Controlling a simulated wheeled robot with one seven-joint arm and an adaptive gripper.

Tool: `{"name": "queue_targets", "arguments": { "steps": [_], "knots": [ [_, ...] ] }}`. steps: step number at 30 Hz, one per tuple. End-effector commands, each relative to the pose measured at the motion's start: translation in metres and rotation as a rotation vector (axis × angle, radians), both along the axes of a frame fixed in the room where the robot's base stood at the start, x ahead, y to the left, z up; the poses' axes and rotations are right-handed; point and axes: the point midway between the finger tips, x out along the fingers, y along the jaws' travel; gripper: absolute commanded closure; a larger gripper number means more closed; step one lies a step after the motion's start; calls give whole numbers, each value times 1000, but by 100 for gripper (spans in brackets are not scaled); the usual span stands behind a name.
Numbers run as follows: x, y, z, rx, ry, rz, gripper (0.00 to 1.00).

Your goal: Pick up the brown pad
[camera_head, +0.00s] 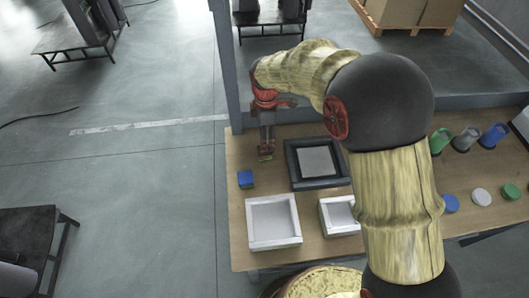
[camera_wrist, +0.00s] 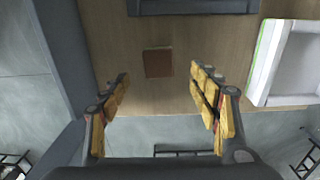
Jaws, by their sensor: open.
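The brown pad (camera_wrist: 158,63) is a small flat square lying on the wooden table. In the wrist view it shows between and beyond the fingertips of my gripper (camera_wrist: 158,78). The two yellow-padded fingers are spread wide, with nothing between them, and do not appear to touch the pad. In the head view my gripper (camera_head: 265,156) points down over the table's far left part. I cannot make out the pad in the head view; the gripper probably hides it.
A dark tray (camera_head: 292,160) is right of the gripper, with white trays (camera_head: 253,222) and (camera_head: 329,217) nearer. Several cups (camera_head: 464,139) and round pieces (camera_head: 481,196) stand at right. A grey post (camera_head: 227,70) rises by the table's far left corner.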

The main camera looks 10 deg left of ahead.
Motion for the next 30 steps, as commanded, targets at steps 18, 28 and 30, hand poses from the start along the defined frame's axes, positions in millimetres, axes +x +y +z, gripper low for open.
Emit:
{"name": "queue_targets", "arguments": {
  "steps": [18, 28, 30],
  "knots": [
    [3, 5, -62, -7, 14, 52, 38],
    [5, 4, -92, -5, 10, 52, 38],
    [4, 4, -91, -5, 10, 52, 38]
  ]
}}
